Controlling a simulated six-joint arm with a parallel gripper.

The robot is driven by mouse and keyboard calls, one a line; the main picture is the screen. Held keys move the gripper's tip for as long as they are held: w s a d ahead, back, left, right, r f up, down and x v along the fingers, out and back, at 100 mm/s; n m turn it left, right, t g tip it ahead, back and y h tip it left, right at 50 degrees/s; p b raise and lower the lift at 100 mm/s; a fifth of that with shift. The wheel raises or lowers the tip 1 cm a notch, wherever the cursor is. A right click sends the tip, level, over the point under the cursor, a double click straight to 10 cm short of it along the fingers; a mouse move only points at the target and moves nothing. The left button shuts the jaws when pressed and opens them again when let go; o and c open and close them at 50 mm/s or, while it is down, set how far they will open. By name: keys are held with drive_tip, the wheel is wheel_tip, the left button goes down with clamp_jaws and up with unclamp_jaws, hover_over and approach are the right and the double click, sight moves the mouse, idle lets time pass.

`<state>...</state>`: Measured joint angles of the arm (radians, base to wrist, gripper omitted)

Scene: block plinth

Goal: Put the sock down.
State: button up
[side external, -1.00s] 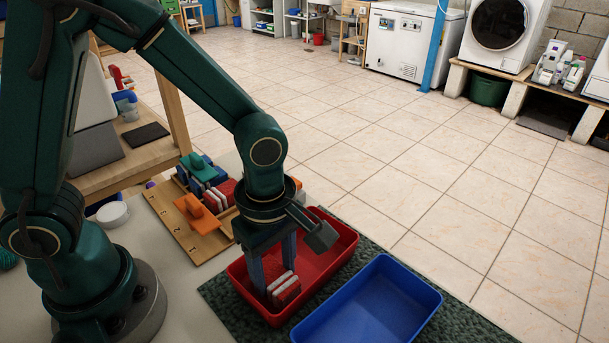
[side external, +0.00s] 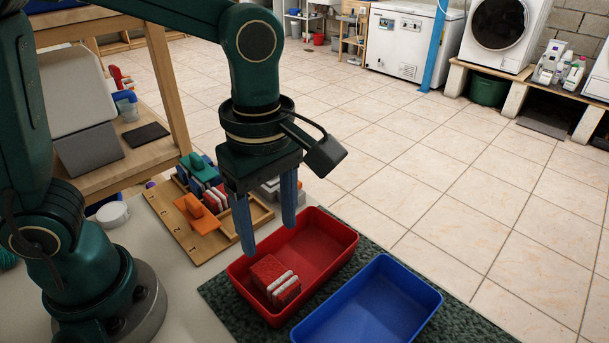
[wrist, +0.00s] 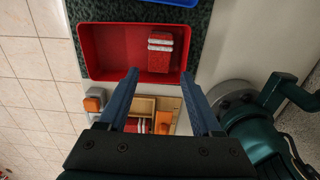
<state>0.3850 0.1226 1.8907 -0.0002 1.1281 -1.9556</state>
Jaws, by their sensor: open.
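My gripper (side external: 268,238) is open and empty above the red bin. Its two blue fingers point down, and they also show wide apart in the wrist view (wrist: 160,74). A red-and-white striped, block-like item (side external: 275,278) lies in the near left part of the red bin (side external: 322,246). In the wrist view the item (wrist: 160,50) sits at the right side of the bin (wrist: 108,52), clear of the fingers. I see no plainly sock-shaped thing, and I cannot tell if this item is the sock.
An empty blue bin (side external: 375,305) stands right of the red one on a dark green mat (side external: 465,322). A wooden tray (side external: 200,245) with orange, green, red-and-white and grey pieces lies behind left. A white round lid-like thing (side external: 112,214) is farther left.

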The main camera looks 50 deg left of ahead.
drive_tip(key=s+a+r+m+t, duration=0.1)
drive_tip(key=a+m, duration=0.3)
drive_tip(key=m, duration=0.5)
drive_tip(key=s+a+r+m+t, duration=0.2)
drive_tip(key=s+a+m+t, duration=0.1)
drive_tip(key=m, duration=0.6)
drive_tip(key=shift+s+a+r+t, duration=0.25)
drive_tip(key=shift+a+t, duration=0.55)
